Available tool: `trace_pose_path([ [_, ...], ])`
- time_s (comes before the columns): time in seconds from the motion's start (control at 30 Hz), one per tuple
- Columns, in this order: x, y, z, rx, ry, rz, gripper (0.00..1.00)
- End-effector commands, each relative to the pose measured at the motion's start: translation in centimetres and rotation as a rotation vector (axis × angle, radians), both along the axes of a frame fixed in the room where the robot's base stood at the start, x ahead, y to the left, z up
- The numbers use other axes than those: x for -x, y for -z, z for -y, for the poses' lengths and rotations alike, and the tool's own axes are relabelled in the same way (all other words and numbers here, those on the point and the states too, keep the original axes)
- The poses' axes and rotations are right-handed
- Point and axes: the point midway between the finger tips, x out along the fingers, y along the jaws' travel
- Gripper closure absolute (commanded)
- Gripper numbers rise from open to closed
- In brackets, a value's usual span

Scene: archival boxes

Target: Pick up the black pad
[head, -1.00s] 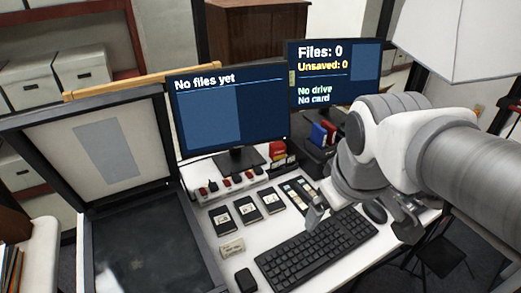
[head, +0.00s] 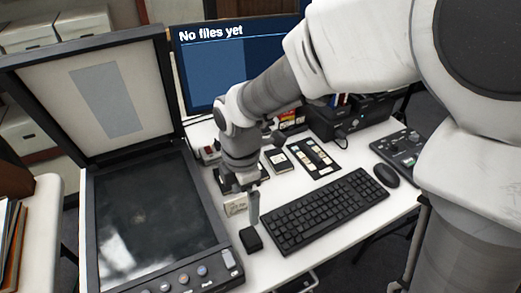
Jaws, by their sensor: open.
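The black pad (head: 251,239) is a small dark block with rounded corners. It lies on the white desk between the scanner and the keyboard's left end. My gripper (head: 252,218) points down just above and behind the pad, apart from it as far as I can tell. Its jaws are open and hold nothing visible. One pale finger shows clearly; the other is mostly hidden.
An open flatbed scanner (head: 96,235) fills the left. The black keyboard (head: 325,210) lies right of the pad, with a mouse (head: 386,175) beyond. A film strip holder (head: 314,158) and a card (head: 282,161) lie behind. The monitor (head: 205,85) stands at the back.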

Motion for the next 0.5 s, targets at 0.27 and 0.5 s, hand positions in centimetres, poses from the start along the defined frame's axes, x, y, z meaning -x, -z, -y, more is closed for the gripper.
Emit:
trace_pose_path([
  [0.27, 0.1, 6.1, 0.1, 0.002, 0.001, -0.005, 0.00],
  [0.5, 0.1, 10.5, 0.1, 0.002, 0.003, -0.003, 0.00],
])
